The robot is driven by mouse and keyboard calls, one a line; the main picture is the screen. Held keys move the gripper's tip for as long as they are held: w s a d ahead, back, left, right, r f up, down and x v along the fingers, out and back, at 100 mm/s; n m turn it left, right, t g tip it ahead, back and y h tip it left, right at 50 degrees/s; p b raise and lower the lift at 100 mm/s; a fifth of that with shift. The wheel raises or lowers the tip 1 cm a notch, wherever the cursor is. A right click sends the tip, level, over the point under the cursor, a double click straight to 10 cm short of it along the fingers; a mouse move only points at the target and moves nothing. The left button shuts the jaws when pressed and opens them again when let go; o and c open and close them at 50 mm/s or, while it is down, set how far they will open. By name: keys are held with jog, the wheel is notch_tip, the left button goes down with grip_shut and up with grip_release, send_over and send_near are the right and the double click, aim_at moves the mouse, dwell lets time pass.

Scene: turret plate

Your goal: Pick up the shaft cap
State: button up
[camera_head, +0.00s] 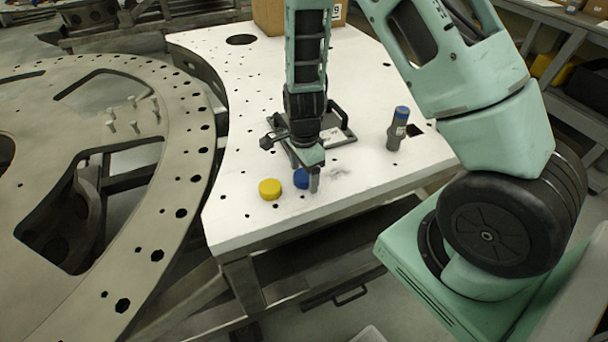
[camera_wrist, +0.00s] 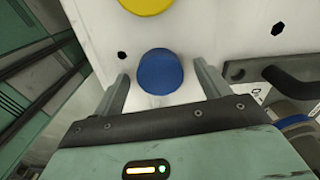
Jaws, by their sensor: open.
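A round blue cap (camera_head: 300,179) sits on the white table top, partly hidden behind my gripper in the head view. In the wrist view the blue cap (camera_wrist: 160,72) shows whole, between the two fingers. My gripper (camera_wrist: 161,80) is open and points down at it, with a gap visible on each side. I cannot tell how far the fingertips are above the table. A yellow cap (camera_head: 270,189) lies just left of the blue one; it also shows at the top of the wrist view (camera_wrist: 146,4). The pictures do not name either one as the shaft cap.
A grey cylinder with a blue top (camera_head: 397,130) stands upright to the right. A dark plate with a handle (camera_head: 338,136) lies behind my gripper. A cardboard box (camera_head: 268,16) stands at the back. The white table (camera_head: 235,215) has holes; its front-left corner is bare.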

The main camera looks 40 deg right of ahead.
jog(key=shift+f, duration=0.1)
jog(key=c, duration=1)
